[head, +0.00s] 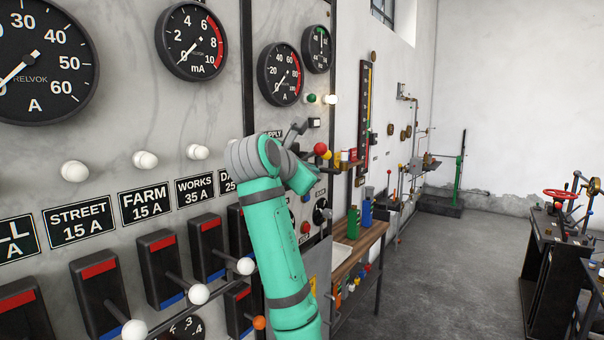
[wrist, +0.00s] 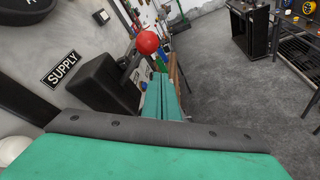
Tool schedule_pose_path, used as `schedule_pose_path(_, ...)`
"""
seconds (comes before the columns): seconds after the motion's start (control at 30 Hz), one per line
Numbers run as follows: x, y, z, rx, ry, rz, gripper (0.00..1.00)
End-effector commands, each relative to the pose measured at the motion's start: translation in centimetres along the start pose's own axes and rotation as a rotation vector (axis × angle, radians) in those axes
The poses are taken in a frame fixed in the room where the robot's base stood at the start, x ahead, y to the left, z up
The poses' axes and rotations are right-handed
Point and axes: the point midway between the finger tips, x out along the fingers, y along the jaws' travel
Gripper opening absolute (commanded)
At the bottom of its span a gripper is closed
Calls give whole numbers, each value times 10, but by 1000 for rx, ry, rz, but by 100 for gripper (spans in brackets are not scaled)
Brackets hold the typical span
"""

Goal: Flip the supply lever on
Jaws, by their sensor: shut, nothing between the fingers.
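The supply lever ends in a red ball (head: 320,149), just right of my arm in the head view. The ball also shows in the wrist view (wrist: 147,42), beyond the black switch box (wrist: 108,82). The SUPPLY label (wrist: 61,68) is on the panel left of the box; my arm partly covers it in the head view. The lever's rod is mostly hidden, so I cannot tell its setting for sure. My gripper (wrist: 162,82) is shut and empty, its teal fingers together beside the box. The red ball appears just past the fingertips, apparently apart from them.
Other switches with white-ball levers, such as the WORKS switch (head: 207,247), line the panel on the left. A wooden bench (head: 357,250) with green and blue containers stands beyond my arm. Open floor (head: 440,270) lies to the right, before a dark machine stand (head: 545,265).

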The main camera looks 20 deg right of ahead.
Motion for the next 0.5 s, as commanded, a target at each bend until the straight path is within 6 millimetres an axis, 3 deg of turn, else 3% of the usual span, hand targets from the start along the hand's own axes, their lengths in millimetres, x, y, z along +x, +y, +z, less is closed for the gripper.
schedule_pose_path(0.27,-2,-15,-32,0,-3,-10,0)
schedule_pose_path(0.5,-56,-6,-36,1,-1,-1,0)
